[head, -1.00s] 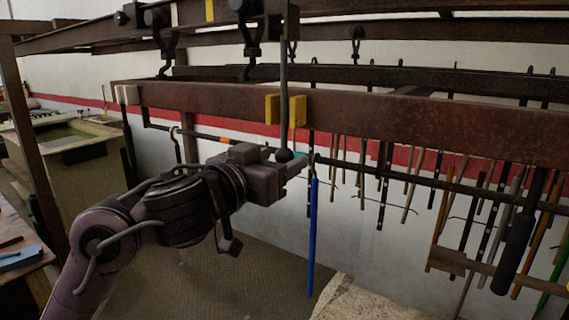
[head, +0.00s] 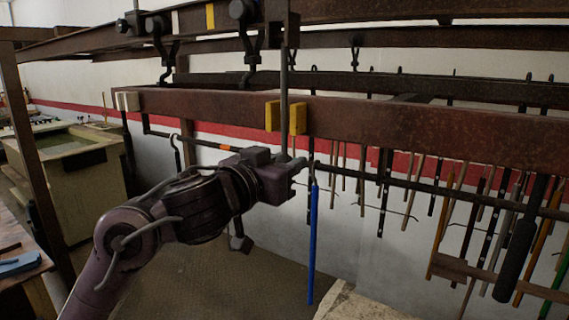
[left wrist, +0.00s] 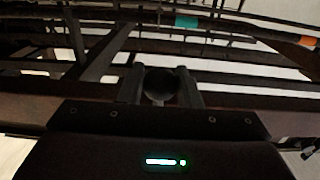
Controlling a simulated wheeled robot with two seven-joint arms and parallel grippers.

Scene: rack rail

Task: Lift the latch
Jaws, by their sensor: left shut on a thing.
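The latch is a thin grey vertical rod (head: 284,85) that hangs in front of the rusty beam beside yellow blocks (head: 272,116). A dark round knob sits at its lower end. In the left wrist view the knob (left wrist: 160,85) is between the two fingers. My left gripper (head: 290,164) comes in from the left below the beam and is shut on the knob. In the head view the gripper partly hides the knob. My right gripper does not show.
The rusty beam (head: 430,130) runs across just above my left gripper. A blue rod (head: 312,240) hangs close to the right of it. Several tools hang on a bar at the right. A worn tank (head: 75,180) stands at the left.

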